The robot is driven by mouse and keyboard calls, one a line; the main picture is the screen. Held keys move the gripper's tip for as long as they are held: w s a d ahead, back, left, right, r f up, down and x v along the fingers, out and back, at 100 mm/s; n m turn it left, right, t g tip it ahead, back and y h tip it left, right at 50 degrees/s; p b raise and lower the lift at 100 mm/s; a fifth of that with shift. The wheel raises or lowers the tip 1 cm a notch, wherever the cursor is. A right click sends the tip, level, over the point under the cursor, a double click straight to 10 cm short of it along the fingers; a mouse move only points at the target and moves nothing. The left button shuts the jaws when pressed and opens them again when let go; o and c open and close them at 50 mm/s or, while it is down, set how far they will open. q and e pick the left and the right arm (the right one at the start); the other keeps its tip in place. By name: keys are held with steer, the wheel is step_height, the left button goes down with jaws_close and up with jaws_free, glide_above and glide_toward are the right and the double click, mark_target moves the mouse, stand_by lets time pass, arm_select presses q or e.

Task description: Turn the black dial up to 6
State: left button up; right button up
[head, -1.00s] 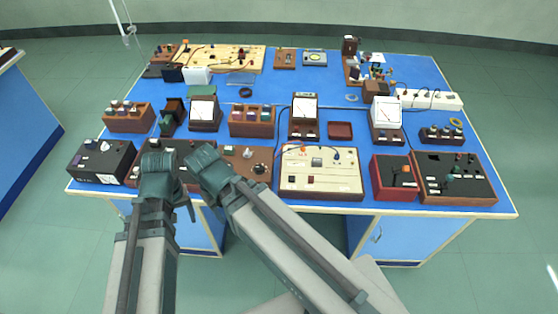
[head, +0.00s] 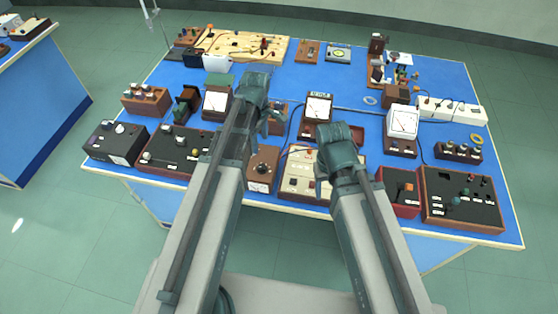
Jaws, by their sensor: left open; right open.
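A black dial (head: 262,168) sits on a brown box (head: 259,184) in the front row of the blue bench, between my two arms in the head view. Its scale and pointer are too small to read. Part of the box is hidden by my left arm. My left gripper (head: 258,92) is open, reaching past the dial over the middle of the bench, and appears empty. My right gripper (head: 335,150) is open, to the right of the dial, in front of the cream panel box, and appears empty. Neither gripper appears to touch the dial.
The cream panel box (head: 297,182) stands right of the dial box, partly hidden by my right arm. A wide black-topped box (head: 165,150) stands to the left. Meters (head: 317,108) and cables crowd the middle row. The bench's back centre (head: 340,80) has bare blue surface.

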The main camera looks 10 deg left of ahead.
mark_target(262, 167)
arm_select(q)
step_height(262, 167, down, 14)
steer(key=b, duration=1.4)
steer(key=shift+a, duration=0.1)
steer(key=shift+r, duration=0.1)
jaws_close()
